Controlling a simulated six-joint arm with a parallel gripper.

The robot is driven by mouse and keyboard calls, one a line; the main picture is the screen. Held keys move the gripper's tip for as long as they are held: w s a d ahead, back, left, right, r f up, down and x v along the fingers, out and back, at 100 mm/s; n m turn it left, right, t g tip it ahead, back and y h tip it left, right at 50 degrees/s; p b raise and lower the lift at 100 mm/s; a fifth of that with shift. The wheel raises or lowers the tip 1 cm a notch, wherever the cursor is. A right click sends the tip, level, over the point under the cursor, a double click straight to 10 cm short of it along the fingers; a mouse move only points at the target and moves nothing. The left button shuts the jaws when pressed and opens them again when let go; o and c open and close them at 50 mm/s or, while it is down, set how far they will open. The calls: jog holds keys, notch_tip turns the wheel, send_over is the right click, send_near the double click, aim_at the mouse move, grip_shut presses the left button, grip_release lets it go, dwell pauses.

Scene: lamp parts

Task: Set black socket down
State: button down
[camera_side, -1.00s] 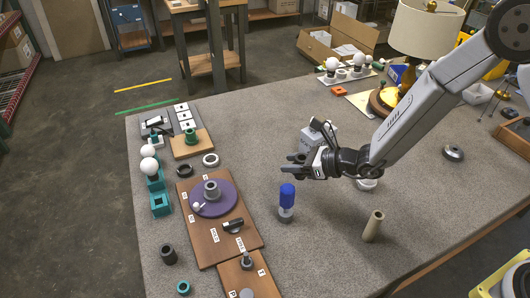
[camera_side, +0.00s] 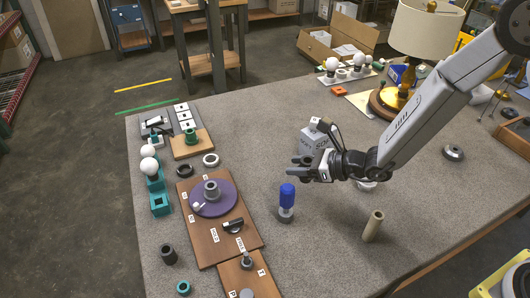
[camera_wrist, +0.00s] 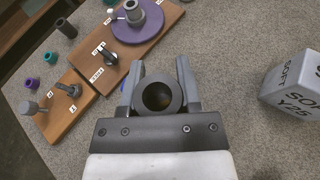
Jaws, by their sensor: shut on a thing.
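The black socket (camera_wrist: 158,79) is a dark round cup with an open bore, seen from its end in the wrist view. It sits between both fingers of my gripper (camera_wrist: 158,90), which are shut on it.
A brown board with a purple disc (camera_side: 228,204) lies left of my gripper. A grey block (camera_side: 313,141) stands close behind it, and a beige cylinder (camera_side: 373,226) stands to the right. A dark cylinder (camera_side: 168,254) is at the front left. Bare table lies around the bottle.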

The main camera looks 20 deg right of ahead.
jog(key=s+f+n+g+y, duration=0.1)
jog(key=s+f+n+g, duration=0.1)
jog(key=s, duration=0.6)
jog(key=s+f+n+g+y, duration=0.2)
jog(key=s, duration=0.7)
jog(key=shift+d+f+n, duration=0.15)
jog(key=shift+d+n, duration=0.25)
jog(key=shift+d, duration=0.05)
jog(key=shift+f+g, duration=0.1)
jog(key=shift+g, duration=0.2)
jog(key=shift+f, duration=1.9)
jog(key=shift+f, duration=2)
